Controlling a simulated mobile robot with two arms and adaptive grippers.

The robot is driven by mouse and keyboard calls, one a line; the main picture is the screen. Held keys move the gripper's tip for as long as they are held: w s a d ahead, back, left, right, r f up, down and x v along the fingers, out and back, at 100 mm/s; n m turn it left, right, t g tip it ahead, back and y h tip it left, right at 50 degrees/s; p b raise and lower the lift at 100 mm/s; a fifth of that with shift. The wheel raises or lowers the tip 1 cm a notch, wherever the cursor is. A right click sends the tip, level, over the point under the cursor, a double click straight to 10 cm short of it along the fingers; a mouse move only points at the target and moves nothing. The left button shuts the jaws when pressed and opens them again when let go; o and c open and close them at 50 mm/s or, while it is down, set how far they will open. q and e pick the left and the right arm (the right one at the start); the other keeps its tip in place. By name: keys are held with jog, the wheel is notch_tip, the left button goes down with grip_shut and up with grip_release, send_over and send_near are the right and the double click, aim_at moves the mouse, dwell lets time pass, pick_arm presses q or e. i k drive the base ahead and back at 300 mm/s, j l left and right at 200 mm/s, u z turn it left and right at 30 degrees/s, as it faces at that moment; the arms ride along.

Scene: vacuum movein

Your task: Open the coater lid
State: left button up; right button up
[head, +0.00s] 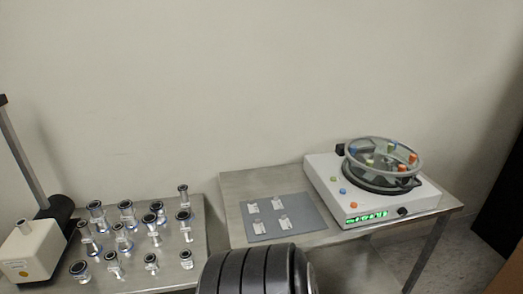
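The coater (325,180) is a white box with a green lit display (366,217) on its front, at the right end of the metal table. Its round, clear lid (383,150) has a grey rim and sits level over a dark ring (375,187) on top of the box. The lid looks closed. Several small coloured pieces show on or through the lid; I cannot tell which. A small black block (340,149) stands at the lid's back left. Neither of my grippers is in view.
A grey mat (286,222) with several small white pieces lies left of the coater on the metal table (240,187). Several metal flange fittings (126,210) stand on another table at left, beside a white device (35,250) with a black cylinder.

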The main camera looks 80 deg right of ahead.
aim_at(360, 143)
jog(key=z, duration=3.8)
